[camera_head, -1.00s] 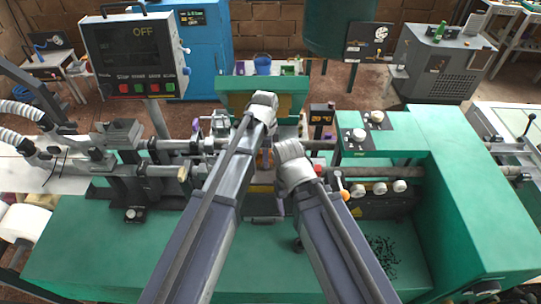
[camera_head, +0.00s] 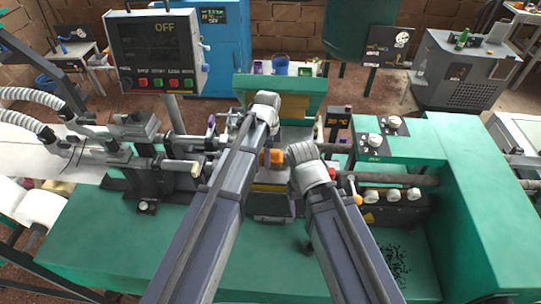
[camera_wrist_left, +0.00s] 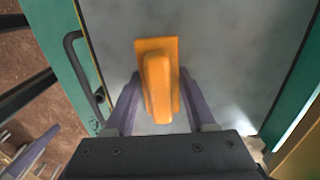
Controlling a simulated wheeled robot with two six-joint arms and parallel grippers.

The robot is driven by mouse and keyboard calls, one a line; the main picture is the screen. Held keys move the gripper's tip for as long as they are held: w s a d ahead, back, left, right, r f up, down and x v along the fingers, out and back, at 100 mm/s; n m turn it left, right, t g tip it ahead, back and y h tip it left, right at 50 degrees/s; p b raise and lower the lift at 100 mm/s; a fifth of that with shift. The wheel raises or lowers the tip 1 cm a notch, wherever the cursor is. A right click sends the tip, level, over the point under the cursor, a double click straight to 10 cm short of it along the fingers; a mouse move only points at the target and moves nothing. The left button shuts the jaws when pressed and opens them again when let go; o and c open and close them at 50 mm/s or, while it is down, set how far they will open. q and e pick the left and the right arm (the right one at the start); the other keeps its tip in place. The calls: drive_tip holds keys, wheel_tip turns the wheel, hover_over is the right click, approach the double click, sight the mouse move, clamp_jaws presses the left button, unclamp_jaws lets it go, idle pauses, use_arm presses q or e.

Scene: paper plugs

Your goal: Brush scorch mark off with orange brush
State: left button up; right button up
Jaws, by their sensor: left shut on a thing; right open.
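The orange brush (camera_wrist_left: 158,82) is in the left wrist view, held in front of a grey, smudged plate (camera_wrist_left: 225,45). My left gripper (camera_wrist_left: 160,88) has its purple-grey fingers on either side of the brush and is shut on it. In the head view a bit of orange (camera_head: 272,157) shows between my two arms; the left fingers are hidden there behind my arm. My right gripper (camera_head: 308,168) is beside it on the right, open, with its fingers mostly hidden. I cannot make out a distinct scorch mark; the plate shows only cloudy grey patches and brighter spots.
A green machine (camera_head: 110,240) surrounds the work area. A control screen (camera_head: 157,50) reading OFF stands at the left. A dark handle (camera_wrist_left: 80,70) is beside the plate. White knobs (camera_head: 393,194) are to the right of my arms. Dark specks (camera_head: 395,262) lie on the green bed.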

sight(277, 151)
use_arm(q)
drive_tip(key=shift+d, duration=0.1)
drive_tip(key=shift+d, duration=1.35)
drive_tip(key=shift+d+f, duration=0.1)
drive_tip(key=shift+d, duration=1.4)
drive_tip(key=shift+a, duration=1.5)
